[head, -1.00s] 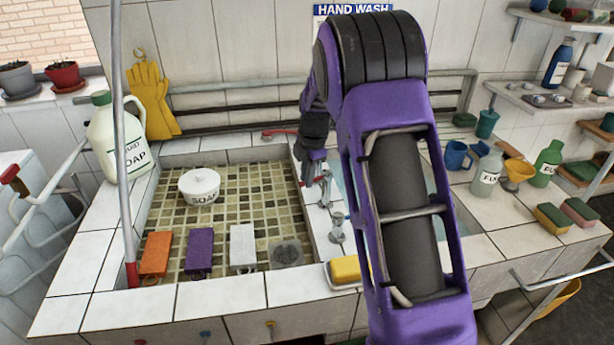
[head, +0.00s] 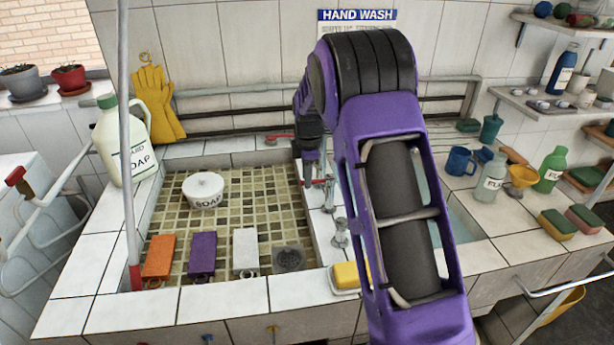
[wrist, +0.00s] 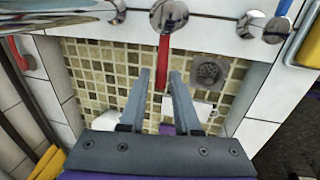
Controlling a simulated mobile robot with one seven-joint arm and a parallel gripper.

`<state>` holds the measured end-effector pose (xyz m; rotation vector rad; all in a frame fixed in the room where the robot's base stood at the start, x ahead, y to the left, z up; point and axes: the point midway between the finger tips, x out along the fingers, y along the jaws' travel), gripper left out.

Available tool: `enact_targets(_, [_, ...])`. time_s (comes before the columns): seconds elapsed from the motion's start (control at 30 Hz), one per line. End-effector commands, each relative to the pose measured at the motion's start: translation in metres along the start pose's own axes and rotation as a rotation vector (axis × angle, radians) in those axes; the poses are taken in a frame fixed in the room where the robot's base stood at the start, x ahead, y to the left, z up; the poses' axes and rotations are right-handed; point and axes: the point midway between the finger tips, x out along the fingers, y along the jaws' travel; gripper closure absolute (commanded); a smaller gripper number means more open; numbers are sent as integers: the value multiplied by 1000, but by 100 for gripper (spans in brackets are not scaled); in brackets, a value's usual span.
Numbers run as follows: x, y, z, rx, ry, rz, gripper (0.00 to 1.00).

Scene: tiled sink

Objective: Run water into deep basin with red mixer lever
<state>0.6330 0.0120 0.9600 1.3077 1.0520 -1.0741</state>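The red mixer lever (wrist: 163,62) sticks out from a chrome tap (wrist: 168,14) over the mosaic-tiled basin. In the wrist view it lies between the two fingers of my gripper (wrist: 160,76), which are apart, with a gap visible on the left side; contact on the right is unclear. In the head view my gripper (head: 313,178) is at the tap ledge between the basins, mostly hidden by my arm. The mosaic basin (head: 265,190) is on the left, with its drain (head: 289,258) at the front right. A second basin (head: 460,222) is partly behind my arm. No running water shows.
A soap tub (head: 203,189) and orange (head: 159,256), purple (head: 202,254) and white (head: 245,250) blocks are in the mosaic basin. Chrome taps (head: 340,232) and a yellow sponge (head: 346,275) stand close to my arm. A red-handled item (head: 279,137) lies on the back ledge.

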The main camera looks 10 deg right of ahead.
Motion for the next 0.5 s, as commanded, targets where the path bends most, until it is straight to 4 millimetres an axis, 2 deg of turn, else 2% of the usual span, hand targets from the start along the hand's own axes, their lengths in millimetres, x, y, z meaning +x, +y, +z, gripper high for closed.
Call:
enact_targets(0.03, [0, 0, 0, 0, 0, 0, 58])
enact_targets(0.07, [0, 0, 0, 0, 0, -1, 53])
enact_targets(0.37, [-1, 0, 0, -1, 0, -2, 53])
enact_targets(0.5, [-13, 0, 0, -2, 1, 0, 53])
